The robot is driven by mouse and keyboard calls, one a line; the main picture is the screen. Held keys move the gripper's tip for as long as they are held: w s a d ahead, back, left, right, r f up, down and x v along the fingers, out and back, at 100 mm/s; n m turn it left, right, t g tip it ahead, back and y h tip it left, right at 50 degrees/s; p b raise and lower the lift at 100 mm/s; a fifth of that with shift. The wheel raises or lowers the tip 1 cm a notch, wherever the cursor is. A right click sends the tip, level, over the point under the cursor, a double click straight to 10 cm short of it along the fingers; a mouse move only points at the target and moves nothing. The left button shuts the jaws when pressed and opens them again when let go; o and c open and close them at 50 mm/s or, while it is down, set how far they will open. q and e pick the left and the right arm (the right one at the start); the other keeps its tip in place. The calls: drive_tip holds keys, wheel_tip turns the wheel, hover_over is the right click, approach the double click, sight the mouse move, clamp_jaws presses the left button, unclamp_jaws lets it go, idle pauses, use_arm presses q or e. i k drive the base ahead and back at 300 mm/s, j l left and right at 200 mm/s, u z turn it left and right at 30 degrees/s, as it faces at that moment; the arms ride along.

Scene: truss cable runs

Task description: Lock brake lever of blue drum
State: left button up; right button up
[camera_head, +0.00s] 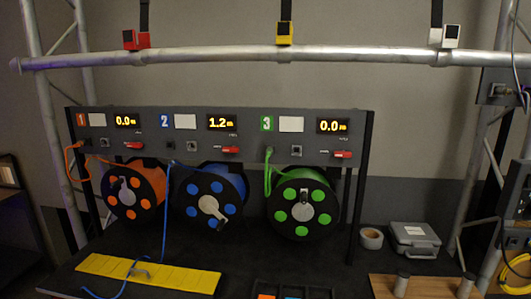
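The blue drum (190,209) hangs in the middle of the rack under the number 2 label (164,121). Its grey crank (212,207) points down to the right. A small red brake lever (231,149) sits on the panel above it and looks about level; its exact setting is too small to tell. The blue display (221,123) reads about 1.2 m. A blue cable (165,215) runs from this bay down across the yellow mat (190,278) to the table's front. Neither of my grippers is in view.
An orange drum (148,190) hangs left and a green drum (290,190) right, each below its own red lever. A tape roll (371,238) and grey case (414,239) stand right. A pegged wooden board (430,288) is front right. A truss bar (230,58) crosses above.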

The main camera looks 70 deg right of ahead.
sight(233, 148)
drive_tip(key=k+j+z, duration=0.1)
drive_tip(key=z, duration=1.6)
